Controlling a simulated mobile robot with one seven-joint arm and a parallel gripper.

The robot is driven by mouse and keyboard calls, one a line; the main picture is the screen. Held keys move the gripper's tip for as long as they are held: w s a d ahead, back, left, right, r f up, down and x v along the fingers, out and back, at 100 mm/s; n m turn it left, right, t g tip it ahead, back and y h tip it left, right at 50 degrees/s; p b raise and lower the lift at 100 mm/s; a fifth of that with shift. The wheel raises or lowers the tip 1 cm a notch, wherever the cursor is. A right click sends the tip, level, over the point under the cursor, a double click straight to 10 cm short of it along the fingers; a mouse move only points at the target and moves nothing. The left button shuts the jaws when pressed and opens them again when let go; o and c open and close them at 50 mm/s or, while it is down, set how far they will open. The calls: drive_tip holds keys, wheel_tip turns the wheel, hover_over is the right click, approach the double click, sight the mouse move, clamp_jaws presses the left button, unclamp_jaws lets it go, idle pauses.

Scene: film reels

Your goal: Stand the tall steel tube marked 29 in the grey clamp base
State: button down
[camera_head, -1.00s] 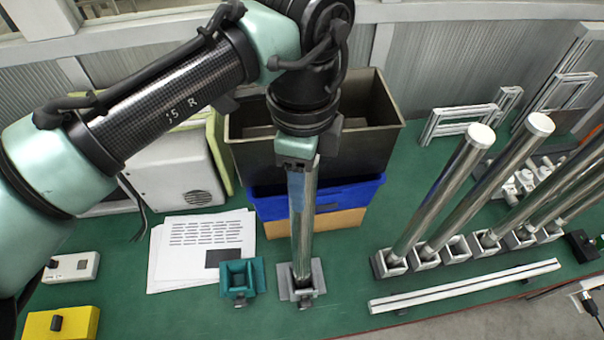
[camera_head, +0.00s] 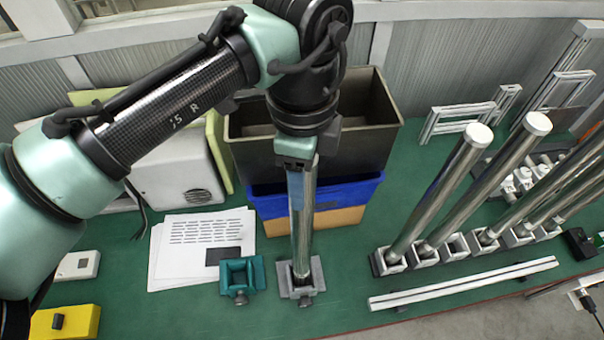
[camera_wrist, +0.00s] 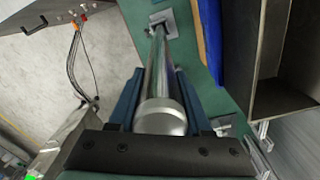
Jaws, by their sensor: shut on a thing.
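A tall steel tube (camera_head: 305,220) stands nearly upright with its lower end at the grey clamp base (camera_head: 302,281) on the green table. Its lower end appears to sit inside the base's socket. My gripper (camera_head: 300,170) is shut on the tube near its top, pointing down. In the wrist view the tube (camera_wrist: 160,85) runs away between the two blue fingers of my gripper (camera_wrist: 160,95), its rounded end cap close to the camera. The grey base (camera_wrist: 160,20) shows at its far end. No number can be read on the tube.
A teal clamp base (camera_head: 238,277) stands just left of the grey one. Papers (camera_head: 185,235) lie behind it. A blue bin (camera_head: 350,192) and a dark bin (camera_head: 370,120) stand behind the tube. Several tubes (camera_head: 440,190) stand in holders at right, behind a white rail (camera_head: 460,285).

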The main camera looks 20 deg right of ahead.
drive_tip(key=shift+f+b, duration=0.35)
drive_tip(key=shift+f, duration=0.25)
drive_tip(key=c, duration=0.6)
unclamp_jaws()
wheel_tip(320, 180, up, 11)
drive_tip(key=p, duration=1)
